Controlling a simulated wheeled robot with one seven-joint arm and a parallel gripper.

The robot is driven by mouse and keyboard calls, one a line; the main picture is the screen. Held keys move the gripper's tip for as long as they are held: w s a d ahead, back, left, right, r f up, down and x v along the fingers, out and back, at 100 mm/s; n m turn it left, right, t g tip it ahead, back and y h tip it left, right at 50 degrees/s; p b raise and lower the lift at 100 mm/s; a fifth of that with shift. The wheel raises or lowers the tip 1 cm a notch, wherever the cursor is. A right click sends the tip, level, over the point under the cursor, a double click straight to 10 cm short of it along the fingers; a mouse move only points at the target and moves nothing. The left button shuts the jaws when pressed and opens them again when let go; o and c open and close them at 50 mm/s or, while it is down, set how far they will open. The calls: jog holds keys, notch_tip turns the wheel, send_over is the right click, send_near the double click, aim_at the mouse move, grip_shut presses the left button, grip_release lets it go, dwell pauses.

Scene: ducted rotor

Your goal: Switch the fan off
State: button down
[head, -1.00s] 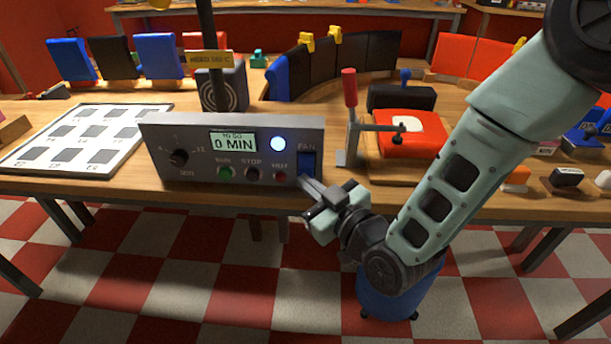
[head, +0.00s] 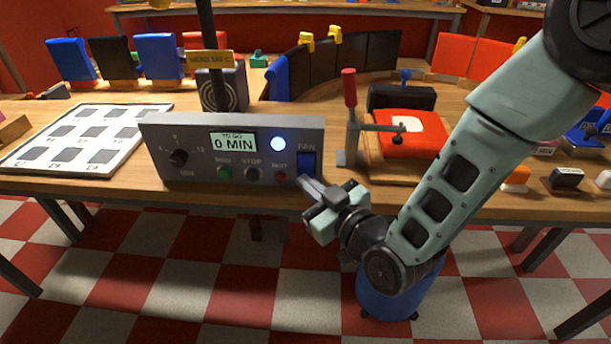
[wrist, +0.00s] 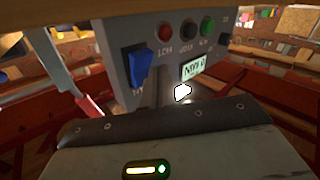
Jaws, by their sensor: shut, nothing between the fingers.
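The grey control panel (head: 190,187) stands at the front of the bench. Its blue rocker switch (head: 307,165), under the label FAN, is at the panel's right end. The rocker also shows in the wrist view (wrist: 138,66), left of my fingers. My gripper (head: 303,180) is shut and empty, its tips just in front of the panel near the rocker's lower end. I cannot tell whether they touch it. A round lamp (head: 278,144) on the panel is lit bluish white. The display (head: 234,142) reads 0 MIN.
Green (head: 224,172), black (head: 253,174) and red (head: 280,176) buttons sit left of the rocker, with a dial (head: 178,157) farther left. A red-handled clamp (head: 350,120) stands close to the panel's right.

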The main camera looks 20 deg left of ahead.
jog(key=shift+w+a+f+b, duration=0.1)
jog(key=shift+w+f+b, duration=0.05)
jog(key=shift+w+b, duration=0.25)
jog(key=shift+w+a+f+b, duration=0.1)
jog(key=shift+w+f+b, duration=0.1)
jog(key=shift+w+b, duration=0.15)
dwell(0.8)
jog(key=shift+s, duration=0.1)
dwell(0.3)
jog(key=shift+s+d+r, duration=0.2)
jog(key=shift+s+r, duration=0.2)
jog(key=shift+s, duration=0.3)
jog(key=s, duration=0.1)
jog(key=s+r, duration=0.1)
jog(key=s, duration=0.1)
jog(key=s+d+r, duration=0.1)
jog(key=shift+s+p, duration=0.2)
jog(key=shift+p, duration=0.1)
dwell(0.4)
